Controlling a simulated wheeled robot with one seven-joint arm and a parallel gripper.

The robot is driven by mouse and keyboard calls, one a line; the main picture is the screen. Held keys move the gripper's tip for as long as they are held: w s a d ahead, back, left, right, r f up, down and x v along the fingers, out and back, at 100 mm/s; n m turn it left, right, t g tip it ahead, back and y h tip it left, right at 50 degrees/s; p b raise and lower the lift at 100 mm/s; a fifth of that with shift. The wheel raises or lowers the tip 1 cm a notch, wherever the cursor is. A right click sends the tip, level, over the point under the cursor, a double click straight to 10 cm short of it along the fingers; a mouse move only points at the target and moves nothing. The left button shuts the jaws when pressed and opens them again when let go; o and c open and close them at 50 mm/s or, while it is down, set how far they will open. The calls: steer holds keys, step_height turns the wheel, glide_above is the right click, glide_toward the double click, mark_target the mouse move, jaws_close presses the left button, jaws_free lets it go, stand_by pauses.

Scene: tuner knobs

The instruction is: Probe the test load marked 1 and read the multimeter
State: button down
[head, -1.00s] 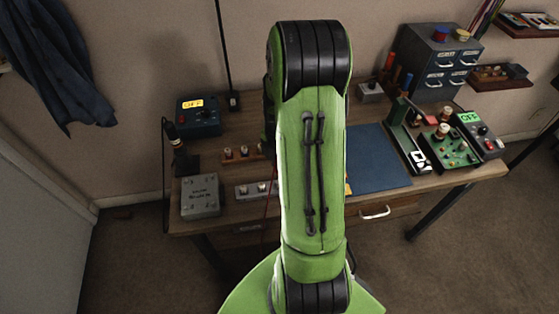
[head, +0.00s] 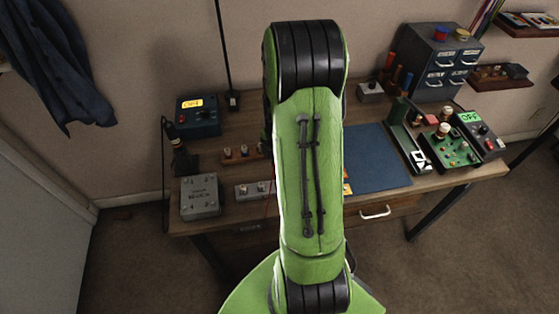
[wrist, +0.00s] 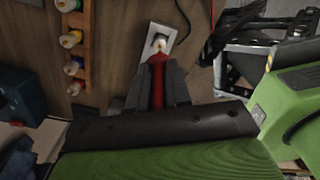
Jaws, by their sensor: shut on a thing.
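In the wrist view my gripper (wrist: 157,98) is shut on a red probe (wrist: 157,75). The probe points at a pale post (wrist: 158,43) on a light grey plate (wrist: 171,33). Its tip overlaps the post's near side; I cannot tell if they touch. The plate seems to be the grey strip with posts (head: 243,192) at the desk's front in the head view. No number 1 is legible. A meter (head: 480,133) with a green display reading OFF stands at the desk's right. My arm hides my gripper in the head view.
A wooden rack of coloured posts (wrist: 84,45) runs left of the plate. In the head view a blue unit (head: 198,117) with a yellow display and a grey box (head: 200,196) stand at the left. A blue mat (head: 378,160) lies clear at the right.

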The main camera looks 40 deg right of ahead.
steer(key=shift+r+p, duration=2.05)
steer(key=shift+r, duration=0.5)
steer(key=shift+f, duration=0.1)
